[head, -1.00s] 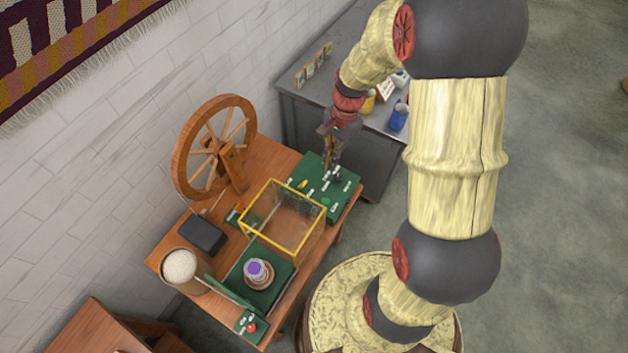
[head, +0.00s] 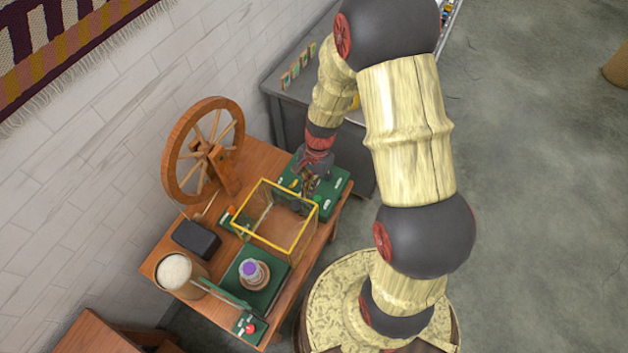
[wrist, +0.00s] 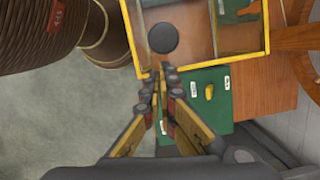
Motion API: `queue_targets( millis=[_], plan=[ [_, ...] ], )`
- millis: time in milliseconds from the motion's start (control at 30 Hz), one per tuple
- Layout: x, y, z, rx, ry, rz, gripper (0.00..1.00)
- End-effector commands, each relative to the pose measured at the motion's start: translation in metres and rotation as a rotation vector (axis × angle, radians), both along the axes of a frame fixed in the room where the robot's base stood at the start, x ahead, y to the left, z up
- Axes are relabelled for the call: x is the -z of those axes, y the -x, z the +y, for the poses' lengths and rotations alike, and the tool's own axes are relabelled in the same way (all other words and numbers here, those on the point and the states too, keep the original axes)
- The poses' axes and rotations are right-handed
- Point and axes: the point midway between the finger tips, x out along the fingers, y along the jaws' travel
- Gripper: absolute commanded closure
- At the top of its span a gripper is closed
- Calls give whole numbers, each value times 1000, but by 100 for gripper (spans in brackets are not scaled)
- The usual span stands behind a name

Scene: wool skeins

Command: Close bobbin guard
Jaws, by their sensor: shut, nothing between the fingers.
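The bobbin guard (head: 262,240) is a clear box with yellow edges on the wooden bench. It stands beside the bobbin (head: 252,270), which has a purple top and sits uncovered on a green base (head: 272,293). My gripper (head: 309,193) is shut and empty, low over the green control panel (head: 334,184) at the guard's far edge. In the wrist view, the fingertips (wrist: 163,84) are just beside the guard's yellow edge (wrist: 212,61). A dark round disc (wrist: 163,38) shows within that frame. I cannot tell whether the fingers touch the guard.
A wooden spinning wheel (head: 204,150) stands by the wall. A dark box (head: 196,239) and a tub of white material (head: 174,272) are on the bench's left side. A red button (head: 250,328) is on a small green panel in front. A grey table (head: 285,88) stands behind.

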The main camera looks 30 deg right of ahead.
Motion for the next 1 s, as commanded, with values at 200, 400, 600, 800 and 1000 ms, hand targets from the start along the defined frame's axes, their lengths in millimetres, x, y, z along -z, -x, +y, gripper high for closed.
queue_targets(
  millis=[200, 400, 600, 800, 1000],
  plan=[
    [1, 2, 4, 1, 0, 0, 100],
    [1, 2, 4, 1, 0, 0, 100],
    [0, 9, 13, -2, 0, 2, 100],
    [0, 33, 46, -6, -1, 2, 100],
    [0, 63, 87, -5, -1, 1, 100]
  ],
)
